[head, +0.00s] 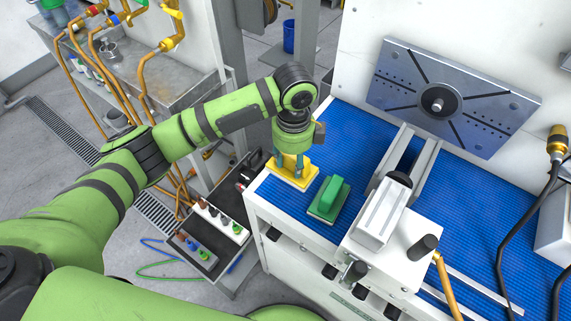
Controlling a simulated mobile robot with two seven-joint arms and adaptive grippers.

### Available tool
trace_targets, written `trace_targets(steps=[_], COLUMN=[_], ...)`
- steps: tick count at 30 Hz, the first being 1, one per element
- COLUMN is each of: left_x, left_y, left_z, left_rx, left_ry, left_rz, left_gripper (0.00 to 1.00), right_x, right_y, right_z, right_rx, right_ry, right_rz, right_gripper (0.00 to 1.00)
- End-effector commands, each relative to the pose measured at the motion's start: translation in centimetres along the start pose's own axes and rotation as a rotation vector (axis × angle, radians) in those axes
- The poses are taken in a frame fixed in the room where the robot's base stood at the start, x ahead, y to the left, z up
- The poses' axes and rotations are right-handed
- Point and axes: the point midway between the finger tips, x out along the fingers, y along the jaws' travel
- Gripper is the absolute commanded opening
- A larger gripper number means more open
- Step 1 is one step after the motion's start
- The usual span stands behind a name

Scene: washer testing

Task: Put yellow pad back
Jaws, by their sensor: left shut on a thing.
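The yellow pad (295,177) is at the left corner of the blue-topped bench (347,145). It has a flat yellow base with a raised yellow grip part. My left gripper (290,165) points down over it from above and is shut on the pad's upper part. I cannot tell whether the pad's base touches the blue surface. A green pad (330,197) of similar shape sits just to the right of the yellow one, apart from it. My right gripper is not in view.
A white clamp machine (388,232) with black knobs stands right of the green pad. A metal plate (440,100) is mounted on the white back wall. A cart (200,235) with small fittings is below left. Blue surface behind the pads is clear.

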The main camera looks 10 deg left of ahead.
Motion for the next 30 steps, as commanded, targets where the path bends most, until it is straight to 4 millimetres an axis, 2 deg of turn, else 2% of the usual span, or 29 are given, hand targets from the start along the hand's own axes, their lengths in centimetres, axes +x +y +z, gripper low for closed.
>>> trace_targets(steps=[4, 8, 15, 27, 28, 29, 30], left_x=[0.8, 1.8, 4.8, 5.5, 5.4, 5.4, 5.4], left_y=[0.2, 0.2, 0.2, 0.2, 0.2, 0.2, 0.2], left_z=[1.5, 1.7, 1.7, 1.7, 1.7, 1.7, 1.7], left_rx=[-0.001, 0.0, -0.001, 0.0, 0.0, 0.0, 0.0], left_ry=[0.0, 0.0, 0.0, 0.0, 0.0, 0.0, 0.0], left_rz=[0.001, 0.002, 0.001, -0.002, -0.002, -0.002, -0.002], left_gripper=[0.16, 0.16, 0.16, 0.16, 0.5, 0.62, 0.66], right_x=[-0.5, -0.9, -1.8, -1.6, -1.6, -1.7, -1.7], right_y=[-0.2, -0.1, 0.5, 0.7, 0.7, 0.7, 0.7], right_z=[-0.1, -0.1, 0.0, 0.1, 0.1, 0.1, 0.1], right_rx=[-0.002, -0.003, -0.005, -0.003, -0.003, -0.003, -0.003], right_ry=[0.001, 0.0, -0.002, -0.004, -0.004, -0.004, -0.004], right_rz=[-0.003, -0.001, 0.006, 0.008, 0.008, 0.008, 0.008], right_gripper=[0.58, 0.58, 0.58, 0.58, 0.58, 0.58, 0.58])
